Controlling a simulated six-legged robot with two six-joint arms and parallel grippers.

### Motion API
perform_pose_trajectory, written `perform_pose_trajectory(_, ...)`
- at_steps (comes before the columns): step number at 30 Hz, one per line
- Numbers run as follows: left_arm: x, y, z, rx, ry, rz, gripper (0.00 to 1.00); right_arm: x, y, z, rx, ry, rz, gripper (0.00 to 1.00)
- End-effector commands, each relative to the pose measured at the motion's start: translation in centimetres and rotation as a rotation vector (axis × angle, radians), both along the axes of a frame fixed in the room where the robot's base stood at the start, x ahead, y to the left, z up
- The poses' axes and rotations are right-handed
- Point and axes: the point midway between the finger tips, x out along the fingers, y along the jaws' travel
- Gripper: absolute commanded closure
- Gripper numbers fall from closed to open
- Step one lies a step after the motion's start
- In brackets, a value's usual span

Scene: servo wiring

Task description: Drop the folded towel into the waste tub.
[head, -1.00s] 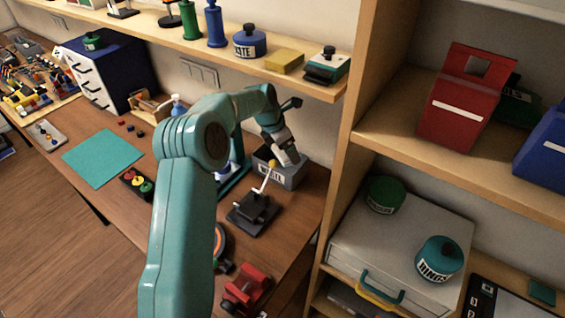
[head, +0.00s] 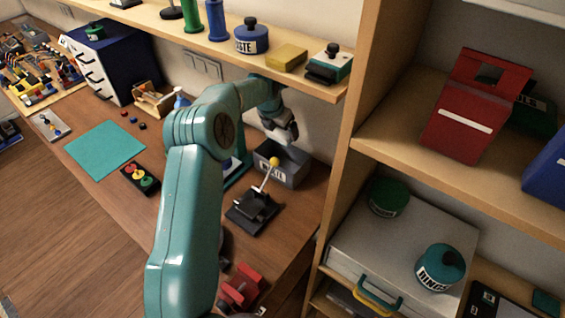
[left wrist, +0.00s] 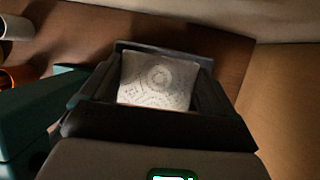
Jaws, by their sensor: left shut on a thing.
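My left gripper (head: 286,133) hangs above the grey tub (head: 291,178), near its back rim. The tub stands on the bench beside the shelf unit; its label is too small to read surely. In the left wrist view the folded towel (left wrist: 156,80), whitish with a grey ring pattern, sits between the dark fingers, and the gripper is shut on it. A dark grey edge behind the towel looks like part of the tub (left wrist: 165,47). My right gripper is not in view.
A black lever stand with a yellow knob (head: 273,162) is just in front of the tub. The upper shelf (head: 180,38) overhangs the bench above my gripper. The shelf unit's upright (head: 350,120) is close on the right. A teal mat (head: 105,149) lies left.

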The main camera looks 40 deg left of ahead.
Motion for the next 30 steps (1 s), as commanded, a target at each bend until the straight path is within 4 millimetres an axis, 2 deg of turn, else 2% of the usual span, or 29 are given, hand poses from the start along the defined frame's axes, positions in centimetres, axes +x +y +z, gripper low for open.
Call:
perform_pose_trajectory(15, 0.0, 0.0, -5.7, 0.000, -0.001, -0.002, 0.39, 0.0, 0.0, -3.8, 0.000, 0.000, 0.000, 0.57)
perform_pose_trajectory(24, 0.1, 0.0, -5.8, 0.000, -0.001, -0.002, 0.39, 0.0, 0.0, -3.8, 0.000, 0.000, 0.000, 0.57)
perform_pose_trajectory(25, 0.1, 0.0, -5.8, 0.000, -0.001, -0.002, 0.04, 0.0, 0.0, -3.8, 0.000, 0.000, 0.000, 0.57)
perform_pose_trajectory(26, 0.1, 0.0, -5.8, 0.000, -0.001, -0.002, 0.00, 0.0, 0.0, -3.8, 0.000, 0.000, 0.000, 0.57)
perform_pose_trajectory(30, 0.1, 0.0, -5.8, 0.000, -0.001, -0.002, 0.00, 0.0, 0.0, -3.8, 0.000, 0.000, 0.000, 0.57)
